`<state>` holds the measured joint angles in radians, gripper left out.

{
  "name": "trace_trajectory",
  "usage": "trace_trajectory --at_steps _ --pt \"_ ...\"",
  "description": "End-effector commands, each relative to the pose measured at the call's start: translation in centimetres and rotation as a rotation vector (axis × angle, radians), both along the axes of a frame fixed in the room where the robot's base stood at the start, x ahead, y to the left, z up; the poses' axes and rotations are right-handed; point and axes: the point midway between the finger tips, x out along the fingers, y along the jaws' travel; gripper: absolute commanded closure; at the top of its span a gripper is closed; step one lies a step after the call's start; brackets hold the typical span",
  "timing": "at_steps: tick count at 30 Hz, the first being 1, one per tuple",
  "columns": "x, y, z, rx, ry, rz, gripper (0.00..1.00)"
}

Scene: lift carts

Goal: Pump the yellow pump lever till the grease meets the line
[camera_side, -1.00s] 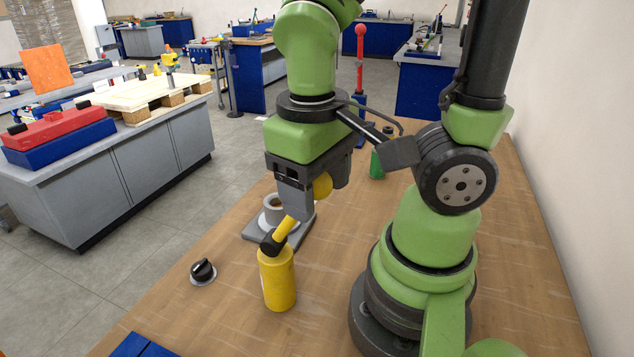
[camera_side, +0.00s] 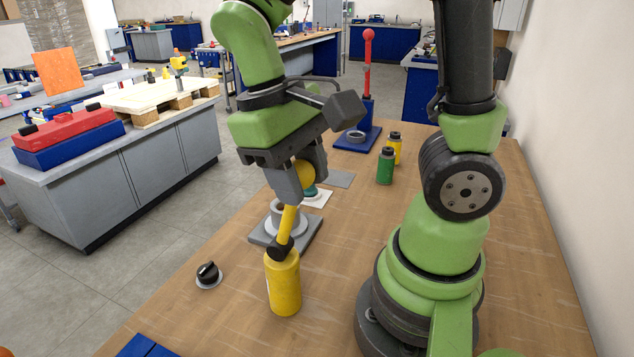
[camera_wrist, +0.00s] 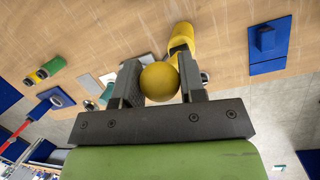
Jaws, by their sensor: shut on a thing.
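The yellow pump (camera_side: 283,284) stands upright on the wooden bench, with a black pivot on top. Its yellow lever (camera_side: 289,219) slants steeply up from the pivot to a yellow ball knob (camera_side: 305,174). My gripper (camera_side: 300,182) is shut on the ball knob. In the wrist view, the knob (camera_wrist: 159,81) sits between both jaws of my gripper (camera_wrist: 160,82), with the pump body (camera_wrist: 183,36) beyond it. A grey cup (camera_side: 278,212) on a grey base plate (camera_side: 310,235) stands behind the lever. The lever partly hides the cup; no grease level or line can be made out.
A black knob (camera_side: 208,271) sits at the bench's left edge. Behind the gripper stand a green bottle (camera_side: 385,167), a yellow bottle (camera_side: 395,150) and a red lever (camera_side: 367,75) on a blue base. A blue object (camera_side: 148,346) lies at the front left.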

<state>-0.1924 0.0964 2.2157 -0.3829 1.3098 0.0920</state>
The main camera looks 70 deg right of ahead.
Motion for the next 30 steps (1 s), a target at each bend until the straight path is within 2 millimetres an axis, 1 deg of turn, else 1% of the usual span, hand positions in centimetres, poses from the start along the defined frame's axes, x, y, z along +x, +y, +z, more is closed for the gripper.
trace_trajectory --at_steps 3,13,21,30 --pt "1.6 0.0 0.2 0.0 0.111 -0.002 1.0" --pt "5.5 0.0 0.1 -0.001 0.42 -0.001 1.0" --pt "8.0 0.0 -0.4 -0.001 0.407 0.003 1.0" --pt "9.6 0.0 -1.1 0.001 0.405 0.003 1.0"
